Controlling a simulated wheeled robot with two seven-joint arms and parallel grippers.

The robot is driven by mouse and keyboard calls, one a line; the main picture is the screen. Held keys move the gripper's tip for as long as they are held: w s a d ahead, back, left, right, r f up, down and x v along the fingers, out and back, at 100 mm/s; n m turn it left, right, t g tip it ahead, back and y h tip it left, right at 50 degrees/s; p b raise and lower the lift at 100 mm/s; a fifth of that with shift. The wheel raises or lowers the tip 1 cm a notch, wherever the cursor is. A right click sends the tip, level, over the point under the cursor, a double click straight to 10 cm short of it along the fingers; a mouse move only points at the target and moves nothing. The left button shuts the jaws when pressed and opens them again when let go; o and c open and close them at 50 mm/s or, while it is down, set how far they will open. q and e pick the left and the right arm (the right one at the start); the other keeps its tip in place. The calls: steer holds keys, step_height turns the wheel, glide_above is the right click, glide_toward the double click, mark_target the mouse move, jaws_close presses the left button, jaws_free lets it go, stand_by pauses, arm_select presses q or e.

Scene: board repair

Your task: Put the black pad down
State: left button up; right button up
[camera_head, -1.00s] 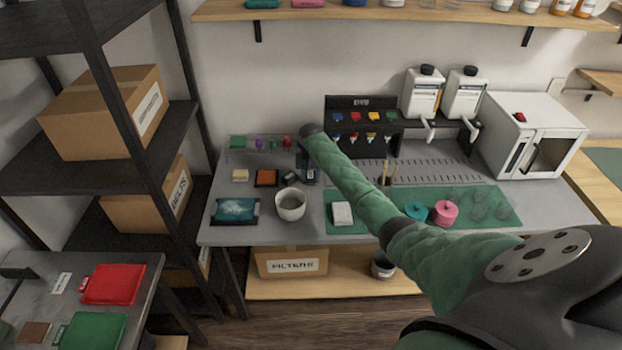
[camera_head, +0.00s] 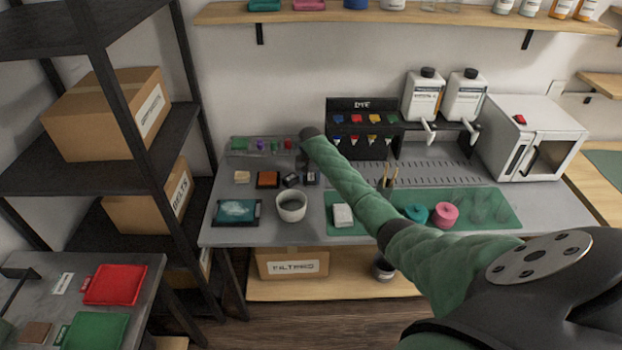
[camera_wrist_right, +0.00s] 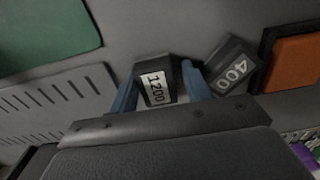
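The black pad (camera_wrist_right: 154,82) with a white "1200" label sits between the two blue fingers of my right gripper (camera_wrist_right: 160,72) in the right wrist view. The fingertips appear to touch its sides, and it is at or very near the bench top. In the head view the right gripper (camera_head: 303,160) reaches down at the back left of the bench, and the forearm partly hides it. A second dark pad (camera_wrist_right: 232,66) marked "400" lies beside it, tilted; this pad also shows in the head view (camera_head: 291,180). My left gripper is not in view.
An orange-topped dark box (camera_head: 268,179) lies left of the pads. A grey cup (camera_head: 291,206) stands in front of them. A green mat (camera_head: 375,223) lies to the right, with a white block (camera_head: 343,215) on it. A dark rack (camera_head: 352,117) stands behind.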

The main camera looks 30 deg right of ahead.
mark_target(311, 178)
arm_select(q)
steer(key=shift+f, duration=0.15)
arm_select(e)
steer(key=shift+s+f, duration=0.4)
steer(key=shift+f, duration=0.3)
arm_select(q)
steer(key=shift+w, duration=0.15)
arm_select(e)
steer(key=shift+d, duration=0.1)
steer(key=shift+d+r, duration=0.15)
steer(key=shift+r, duration=0.3)
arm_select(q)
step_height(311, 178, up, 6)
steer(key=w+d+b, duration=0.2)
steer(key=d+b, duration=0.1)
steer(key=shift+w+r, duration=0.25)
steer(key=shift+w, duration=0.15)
arm_select(e)
step_height(311, 178, up, 13)
steer(key=shift+w, duration=0.3)
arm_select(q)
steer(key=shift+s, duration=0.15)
arm_select(e)
steer(key=shift+s+f, duration=0.1)
steer(key=shift+f, duration=0.15)
